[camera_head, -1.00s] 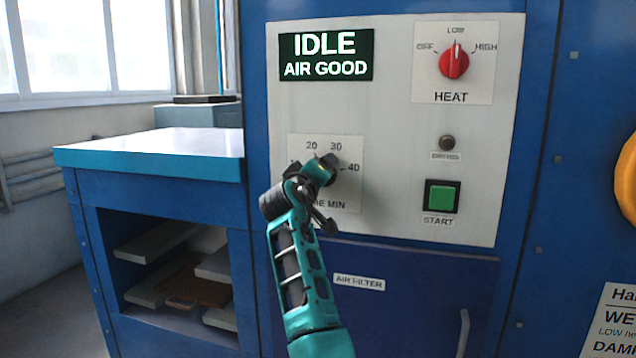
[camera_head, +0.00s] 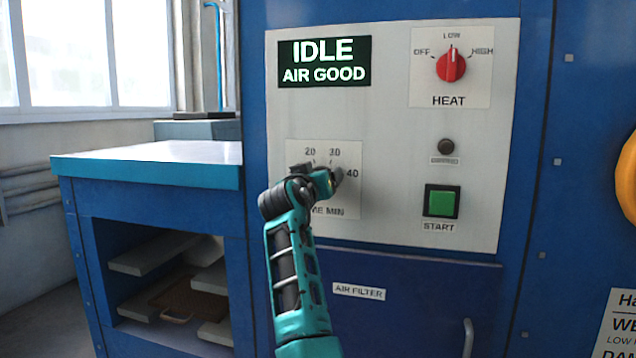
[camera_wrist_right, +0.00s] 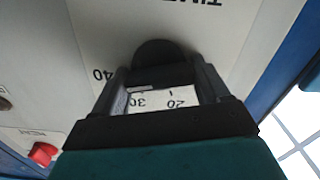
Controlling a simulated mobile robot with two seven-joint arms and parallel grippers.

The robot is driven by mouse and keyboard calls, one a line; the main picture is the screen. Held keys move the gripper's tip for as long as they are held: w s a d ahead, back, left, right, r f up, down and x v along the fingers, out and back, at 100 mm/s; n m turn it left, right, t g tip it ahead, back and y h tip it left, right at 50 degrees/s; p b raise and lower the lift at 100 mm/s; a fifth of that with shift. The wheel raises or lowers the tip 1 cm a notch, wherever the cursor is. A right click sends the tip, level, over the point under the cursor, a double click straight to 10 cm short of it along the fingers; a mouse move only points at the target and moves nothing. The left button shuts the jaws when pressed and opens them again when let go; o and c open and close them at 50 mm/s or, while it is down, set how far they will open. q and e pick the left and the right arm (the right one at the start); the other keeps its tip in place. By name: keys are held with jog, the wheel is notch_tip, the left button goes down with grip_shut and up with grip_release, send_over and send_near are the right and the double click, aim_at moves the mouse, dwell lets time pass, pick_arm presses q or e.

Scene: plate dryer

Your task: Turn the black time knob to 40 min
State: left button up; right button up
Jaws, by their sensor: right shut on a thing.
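The black time knob (camera_wrist_right: 158,54) shows as a dark rounded shape between my right fingers in the right wrist view. My right gripper (camera_wrist_right: 160,76) is shut on it, with one finger on each side. In the head view my right gripper (camera_head: 326,182) is at the time dial (camera_head: 350,204) and covers most of the knob. The marks 20, 30 and 40 are readable; the knob's pointer is hidden. My left gripper is not in view.
The display (camera_head: 324,62) reads IDLE, AIR GOOD. A red heat knob (camera_head: 451,66) points at LOW. A green start button (camera_head: 442,201) sits lower right of the dial. A blue-edged worktop (camera_head: 150,155) stands to the left.

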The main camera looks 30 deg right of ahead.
jog(key=shift+f, duration=0.15)
jog(key=o, duration=1)
jog(key=shift+c, duration=0.2)
pick_arm(q)
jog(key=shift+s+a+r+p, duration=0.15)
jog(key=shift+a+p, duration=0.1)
jog(key=shift+p, duration=0.45)
pick_arm(e)
jog(key=v, duration=1.3)
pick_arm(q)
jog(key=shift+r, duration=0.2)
